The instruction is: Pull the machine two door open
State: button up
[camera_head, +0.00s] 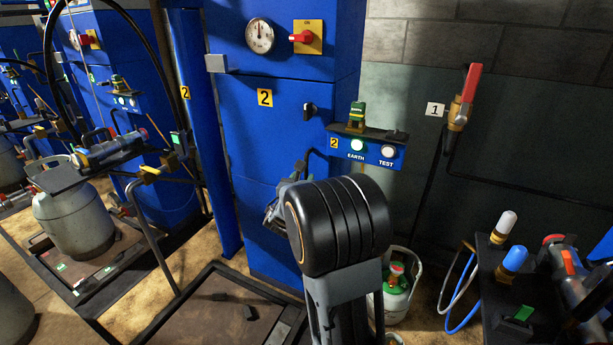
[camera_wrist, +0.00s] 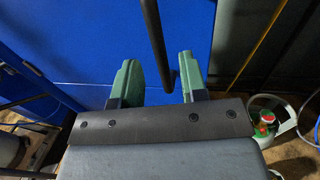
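The blue machine two (camera_head: 276,130) stands in the centre of the head view with a yellow "2" label (camera_head: 265,97). A small black door knob (camera_head: 309,110) sits on its front, right of the label. My gripper (camera_head: 280,203) is in front of the lower blue panel, partly hidden behind my black arm joint. In the wrist view my gripper (camera_wrist: 157,62) has its two green fingers apart. A thin dark bar (camera_wrist: 154,42) crosses the view from the top and its end lies between the fingers, nearer the right one. I cannot tell if they touch. The blue panel (camera_wrist: 75,40) fills the background.
An earth/test box (camera_head: 367,150) projects right of the machine. A red-handled lever (camera_head: 466,98) is on the wall. A small gas bottle (camera_head: 396,296) stands on the floor to the right. A metal-framed platform (camera_head: 215,310) lies at the front left.

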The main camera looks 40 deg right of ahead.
aim_at(305, 174)
jog(key=shift+x, duration=2.1)
grip_shut()
